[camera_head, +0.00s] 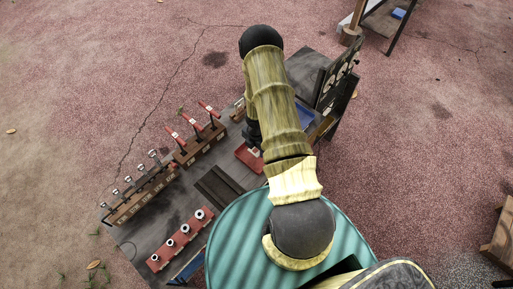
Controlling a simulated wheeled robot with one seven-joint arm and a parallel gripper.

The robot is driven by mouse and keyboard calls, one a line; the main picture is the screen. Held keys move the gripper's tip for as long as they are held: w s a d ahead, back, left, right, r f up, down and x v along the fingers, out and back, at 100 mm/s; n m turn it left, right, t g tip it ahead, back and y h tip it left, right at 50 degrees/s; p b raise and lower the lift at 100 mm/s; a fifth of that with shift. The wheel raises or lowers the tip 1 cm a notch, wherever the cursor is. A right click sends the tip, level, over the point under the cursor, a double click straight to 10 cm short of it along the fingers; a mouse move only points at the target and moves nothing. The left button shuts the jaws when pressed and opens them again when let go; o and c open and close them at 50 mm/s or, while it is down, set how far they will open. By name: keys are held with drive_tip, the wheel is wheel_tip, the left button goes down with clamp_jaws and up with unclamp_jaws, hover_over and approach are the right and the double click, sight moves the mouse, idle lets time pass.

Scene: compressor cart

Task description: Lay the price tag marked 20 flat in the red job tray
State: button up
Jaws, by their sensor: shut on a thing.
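The red job tray (243,158) lies on the dark cart top, partly hidden behind my arm. My gripper (254,147) points down over the tray's right part, mostly hidden by my own wrist and arm. It is shut on a small pale piece (255,152), which looks like the price tag. I cannot read any number on it. I cannot tell whether the piece touches the tray floor or hangs just above it.
Left of the tray stand a rack of red-handled tools (199,147) and a rack of several metal fittings (140,196). A red strip with white-topped round pieces (181,241) lies at the front. A dark upright board (338,80) stands at the back right.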

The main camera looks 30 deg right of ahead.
drive_tip(key=shift+w+f+b, duration=0.15)
drive_tip(key=shift+f+b, duration=0.55)
drive_tip(key=shift+f, duration=0.3)
drive_tip(key=shift+w+f+b, duration=0.1)
drive_tip(key=shift+f+b, duration=0.55)
drive_tip(key=shift+f, duration=0.3)
drive_tip(key=shift+a+f+b, duration=0.25)
drive_tip(key=shift+f+b, duration=0.05)
drive_tip(key=shift+f, duration=0.05)
drive_tip(key=shift+s+d+f, duration=0.1)
drive_tip(key=shift+s+d, duration=0.1)
drive_tip(key=shift+d, duration=0.2)
drive_tip(key=o, duration=1)
drive_tip(key=shift+a, duration=0.15)
drive_tip(key=shift+w+r, duration=0.15)
drive_tip(key=shift+r, duration=0.55)
wheel_tip(320, 180, up, 16)
drive_tip(key=shift+p, duration=0.35)
